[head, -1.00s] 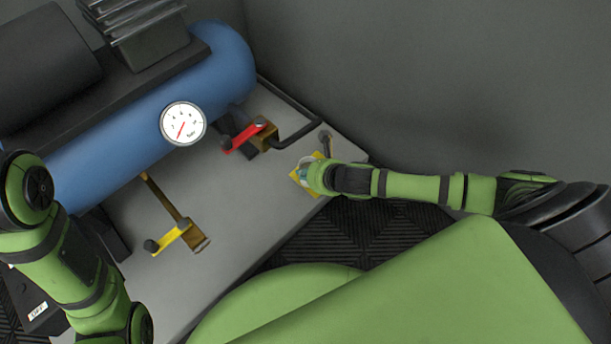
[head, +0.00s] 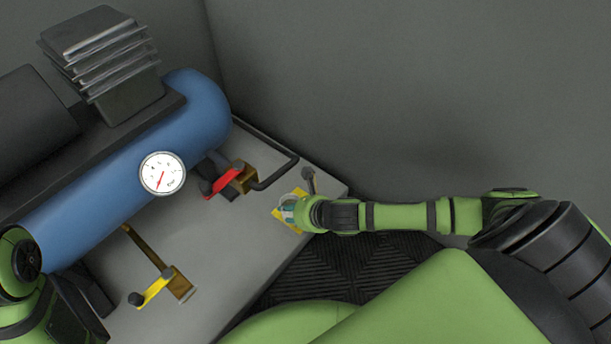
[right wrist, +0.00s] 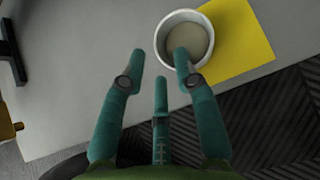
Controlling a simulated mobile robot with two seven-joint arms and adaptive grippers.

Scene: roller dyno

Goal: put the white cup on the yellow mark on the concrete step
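The white cup (right wrist: 184,38) stands upright in the right wrist view, overlapping the left part of the yellow mark (right wrist: 238,45); some of its base seems to lie over bare concrete. Its inside looks empty. My right gripper (right wrist: 158,68) is open, its teal fingers apart with nothing between them. One fingertip overlaps the cup's near rim in the picture; I cannot tell if it touches. In the head view the cup (head: 284,200) is mostly hidden by my right gripper (head: 291,211) over the yellow mark (head: 281,219). My left gripper is outside the views.
The concrete step (head: 225,245) carries a blue tank (head: 120,170) with a gauge (head: 162,173), a red-handled valve (head: 226,181) and a yellow-handled valve (head: 155,287). A dark post (head: 309,180) stands just behind the mark. Black ribbed matting (head: 320,268) lies beyond the step's edge.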

